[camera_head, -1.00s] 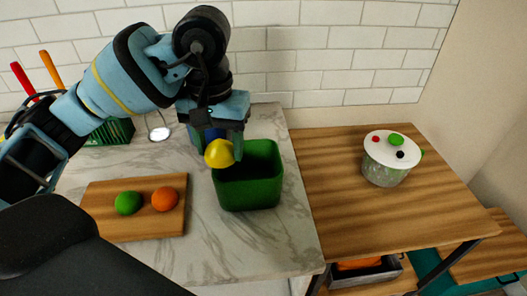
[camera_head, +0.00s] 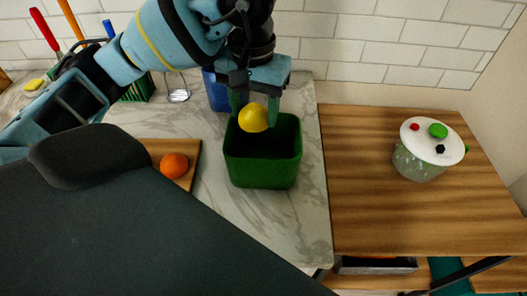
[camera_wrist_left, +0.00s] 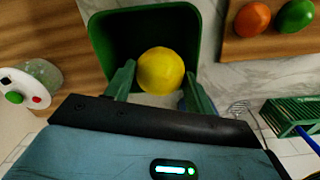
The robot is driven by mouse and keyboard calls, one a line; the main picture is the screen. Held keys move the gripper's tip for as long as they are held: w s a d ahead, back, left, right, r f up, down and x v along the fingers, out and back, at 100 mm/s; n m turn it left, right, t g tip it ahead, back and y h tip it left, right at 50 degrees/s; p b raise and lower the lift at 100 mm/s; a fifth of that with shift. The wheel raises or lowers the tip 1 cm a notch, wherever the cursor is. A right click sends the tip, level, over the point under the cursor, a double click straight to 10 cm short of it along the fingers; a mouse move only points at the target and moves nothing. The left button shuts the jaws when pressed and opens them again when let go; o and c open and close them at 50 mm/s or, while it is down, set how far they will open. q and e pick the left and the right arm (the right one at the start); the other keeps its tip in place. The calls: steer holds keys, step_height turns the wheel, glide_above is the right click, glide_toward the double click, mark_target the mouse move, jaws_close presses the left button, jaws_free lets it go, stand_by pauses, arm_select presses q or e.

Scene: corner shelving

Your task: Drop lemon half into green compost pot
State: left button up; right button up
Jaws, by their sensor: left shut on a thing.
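A yellow lemon half (camera_head: 253,118) is held between the fingers of my left gripper (camera_head: 254,108), which is shut on it. The lemon is above the open green compost pot (camera_head: 262,172), over its back left part in the head view. In the left wrist view, the lemon (camera_wrist_left: 160,71) shows between the two green fingertips (camera_wrist_left: 160,84), in front of the pot's opening. The pot (camera_wrist_left: 105,45) looks dark and empty inside where I can see it. My right gripper is not in view.
A cutting board (camera_head: 190,180) with an orange (camera_head: 174,165) lies left of the pot; a lime (camera_wrist_left: 296,16) shows in the wrist view. A blue container (camera_head: 215,92) stands behind the pot. A lidded jar (camera_head: 420,165) stands on the wooden table (camera_head: 370,210) at right.

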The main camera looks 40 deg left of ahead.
arm_select(q)
steer(key=shift+f+b, duration=0.8)
steer(key=shift+f, duration=0.95)
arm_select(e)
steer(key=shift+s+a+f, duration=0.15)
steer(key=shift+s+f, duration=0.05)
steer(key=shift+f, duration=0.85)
arm_select(q)
steer(key=o, duration=1)
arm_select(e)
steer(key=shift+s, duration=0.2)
arm_select(q)
steer(key=shift+o, duration=0.2)
steer(key=shift+r, duration=0.1)
step_height(320, 180, up, 7)
steer(key=shift+f+p, duration=0.15)
steer(key=shift+p, duration=0.6)
steer(key=shift+r, duration=0.5)
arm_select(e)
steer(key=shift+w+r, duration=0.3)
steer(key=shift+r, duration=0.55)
